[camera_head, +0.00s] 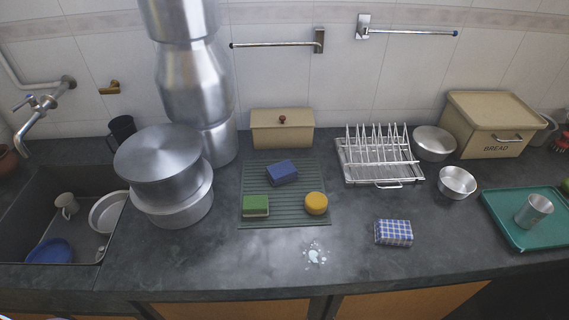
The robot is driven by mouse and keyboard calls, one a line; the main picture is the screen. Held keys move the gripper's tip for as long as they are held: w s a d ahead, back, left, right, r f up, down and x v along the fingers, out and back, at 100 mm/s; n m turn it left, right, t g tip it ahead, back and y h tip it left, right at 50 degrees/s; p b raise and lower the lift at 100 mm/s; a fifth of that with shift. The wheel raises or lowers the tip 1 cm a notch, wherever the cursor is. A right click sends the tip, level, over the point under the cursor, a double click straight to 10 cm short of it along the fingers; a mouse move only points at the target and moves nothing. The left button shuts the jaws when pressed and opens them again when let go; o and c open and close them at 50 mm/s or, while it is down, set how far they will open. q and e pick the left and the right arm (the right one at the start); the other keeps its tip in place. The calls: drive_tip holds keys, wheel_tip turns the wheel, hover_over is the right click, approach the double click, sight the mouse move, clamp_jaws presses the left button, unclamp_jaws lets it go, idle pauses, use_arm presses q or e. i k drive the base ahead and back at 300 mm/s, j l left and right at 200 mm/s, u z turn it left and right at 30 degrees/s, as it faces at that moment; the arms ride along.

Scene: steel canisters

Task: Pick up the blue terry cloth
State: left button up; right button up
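A folded, dark blue cloth (282,172), which looks like the blue terry cloth, lies as a small block on the back part of the green ribbed mat (284,219). A green-topped sponge (255,206) and a round yellow sponge (316,203) lie in front of it on the same mat, apart from it. A folded blue-and-white checked cloth (394,232) lies separately on the counter to the right. Neither of my grippers is in view.
A white spill (315,254) lies in front of the mat. Stacked steel pots (160,165) stand left of it, a dish rack (380,160) right, and a lidded beige box (282,128) behind. A sink (92,240) is at far left. The front counter is mostly clear.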

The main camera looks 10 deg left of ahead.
sight(283, 172)
drive_tip(key=k+j+z, duration=0.1)
drive_tip(key=k+z, duration=0.25)
drive_tip(key=k, duration=0.2)
drive_tip(key=k+l+z, duration=0.1)
drive_tip(key=k+z, duration=0.25)
drive_tip(key=k, duration=0.2)
